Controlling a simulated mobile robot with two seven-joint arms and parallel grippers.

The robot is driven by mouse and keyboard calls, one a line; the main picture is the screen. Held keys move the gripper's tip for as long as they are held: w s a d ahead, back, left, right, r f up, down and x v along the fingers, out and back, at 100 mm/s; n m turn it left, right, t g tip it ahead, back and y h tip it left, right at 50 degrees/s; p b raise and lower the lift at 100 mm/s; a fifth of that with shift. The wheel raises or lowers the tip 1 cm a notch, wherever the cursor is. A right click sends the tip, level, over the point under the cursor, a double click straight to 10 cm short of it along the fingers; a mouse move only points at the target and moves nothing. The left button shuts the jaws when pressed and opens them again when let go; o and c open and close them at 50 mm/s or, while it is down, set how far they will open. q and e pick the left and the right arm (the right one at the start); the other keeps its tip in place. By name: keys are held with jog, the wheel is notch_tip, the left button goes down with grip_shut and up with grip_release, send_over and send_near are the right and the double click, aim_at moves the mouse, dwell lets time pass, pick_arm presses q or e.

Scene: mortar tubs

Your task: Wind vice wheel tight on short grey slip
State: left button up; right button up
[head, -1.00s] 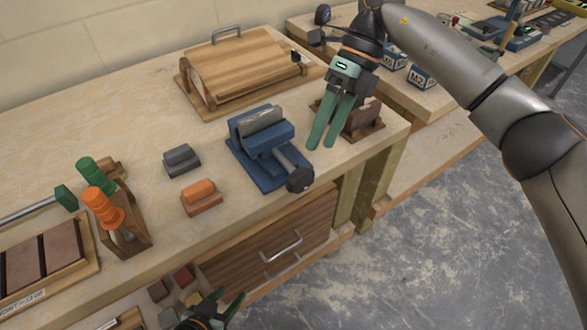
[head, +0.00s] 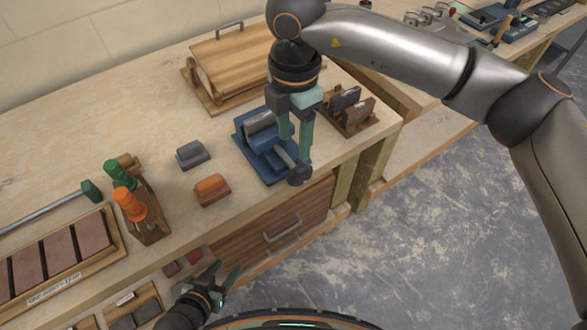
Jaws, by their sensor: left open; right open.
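The blue vice (head: 248,143) stands on the bench with a grey piece (head: 258,121) at its jaws, which looks like the short grey slip. Its dark round wheel (head: 299,176) is at the front end of the screw, toward the bench edge. My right gripper (head: 295,150) is open, pointing down over the vice's screw end, just above and behind the wheel. Its fingers hide part of the vice; contact cannot be told. My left gripper (head: 226,283) is open and empty, low in front of the bench near the open lower trays.
A grey block (head: 192,154) and an orange block (head: 212,190) lie left of the vice. A wooden holder (head: 351,128) with dark and brown pieces stands right. A lidded wooden box (head: 232,70) is behind. Green- and orange-handled tools (head: 131,204) stand left.

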aim_at(294, 172)
jog(key=shift+m, duration=0.3)
notch_tip(294, 172, down, 12)
jog(key=shift+f+p, duration=0.25)
jog(key=shift+p, duration=0.5)
grip_shut()
